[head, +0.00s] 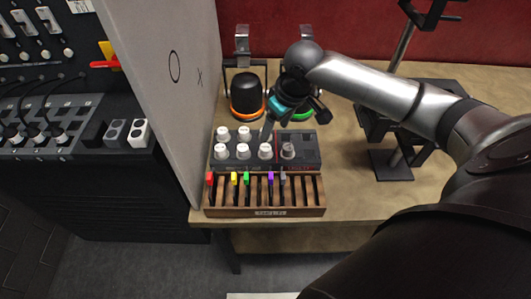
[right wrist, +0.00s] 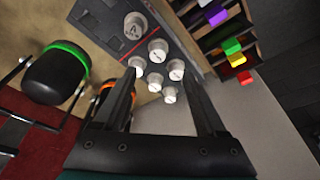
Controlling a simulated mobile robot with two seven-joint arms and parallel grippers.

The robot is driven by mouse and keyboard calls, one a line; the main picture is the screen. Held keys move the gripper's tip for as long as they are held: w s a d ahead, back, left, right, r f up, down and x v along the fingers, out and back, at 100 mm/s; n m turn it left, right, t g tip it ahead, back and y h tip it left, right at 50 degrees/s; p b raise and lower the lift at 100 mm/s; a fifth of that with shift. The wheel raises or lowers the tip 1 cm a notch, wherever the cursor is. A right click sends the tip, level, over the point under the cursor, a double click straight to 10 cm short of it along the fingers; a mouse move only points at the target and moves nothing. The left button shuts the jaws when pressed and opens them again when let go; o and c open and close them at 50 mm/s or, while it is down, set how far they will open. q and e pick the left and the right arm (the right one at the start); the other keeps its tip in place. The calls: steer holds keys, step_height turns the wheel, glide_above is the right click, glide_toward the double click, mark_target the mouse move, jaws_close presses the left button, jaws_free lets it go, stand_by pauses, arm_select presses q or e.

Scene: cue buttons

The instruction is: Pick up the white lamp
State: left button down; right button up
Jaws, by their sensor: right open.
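No lamp that is plainly white stands out, so I cannot tell which thing is the white lamp. Several white round knobs (head: 220,151) stand on a dark panel (head: 310,146) on the table; they also show in the right wrist view (right wrist: 157,50). Behind the panel are a black lamp with an orange ring (head: 246,92) and a lamp with a green ring (head: 302,115), partly hidden by my arm. My right gripper (head: 294,126) is open and empty above the panel. In the right wrist view its fingers (right wrist: 158,75) point toward the white knobs. My left gripper is out of view.
A wooden slotted rack (head: 265,212) with coloured tabs lies in front of the panel. A grey upright board (head: 160,60) closes off the left side. A black stand (head: 391,163) is on the right. The table (head: 345,160) is bare between panel and stand.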

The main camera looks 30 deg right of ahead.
glide_above(266, 147)
steer(key=s, duration=0.2)
step_height(266, 147, down, 5)
steer(key=shift+s+f, duration=0.1)
steer(key=shift+s, duration=0.05)
steer(key=shift+w+b+x, duration=0.15)
steer(key=shift+b+x, duration=0.1)
steer(key=shift+x, duration=1.1)
steer(key=shift+w+b+x, duration=0.1)
steer(key=shift+b+x, duration=0.15)
steer(key=shift+x, duration=1.1)
steer(key=shift+d, duration=0.2)
jaws_close()
